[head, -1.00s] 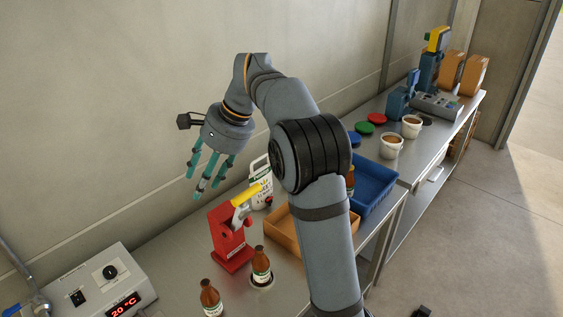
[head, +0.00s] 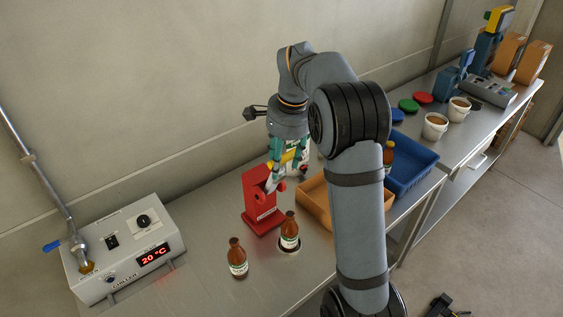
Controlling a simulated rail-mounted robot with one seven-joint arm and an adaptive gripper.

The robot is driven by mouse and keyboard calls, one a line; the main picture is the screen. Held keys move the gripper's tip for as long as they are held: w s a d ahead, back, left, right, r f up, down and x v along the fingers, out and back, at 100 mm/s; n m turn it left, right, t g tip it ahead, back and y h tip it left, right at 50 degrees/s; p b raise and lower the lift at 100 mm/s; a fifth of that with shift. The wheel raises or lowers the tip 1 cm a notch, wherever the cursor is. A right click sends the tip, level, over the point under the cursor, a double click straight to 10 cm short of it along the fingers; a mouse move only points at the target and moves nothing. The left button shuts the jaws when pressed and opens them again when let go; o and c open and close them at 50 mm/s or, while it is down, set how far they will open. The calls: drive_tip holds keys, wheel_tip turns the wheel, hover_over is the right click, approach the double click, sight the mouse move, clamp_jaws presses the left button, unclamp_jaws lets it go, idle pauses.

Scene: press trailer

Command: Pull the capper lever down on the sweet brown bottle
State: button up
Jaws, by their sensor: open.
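The red capper (head: 262,205) stands on the steel bench with its base plate flat. Its lever has a yellow handle (head: 289,158), still raised. My gripper (head: 282,166) points down at the handle with its teal fingers open around or beside it. I cannot tell whether they touch it. The label words are too small to read, so I cannot tell which is sweet.
An orange tray (head: 315,200) and a blue tray (head: 415,160) with a brown bottle (head: 388,157) lie right, partly behind my arm. White tubs (head: 435,127) and coloured lids stand farther back.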

drive_tip(key=shift+w+f, duration=0.15)
drive_tip(key=shift+f, duration=0.3)
drive_tip(key=shift+c, duration=0.3)
clamp_jaws()
idle(0.4)
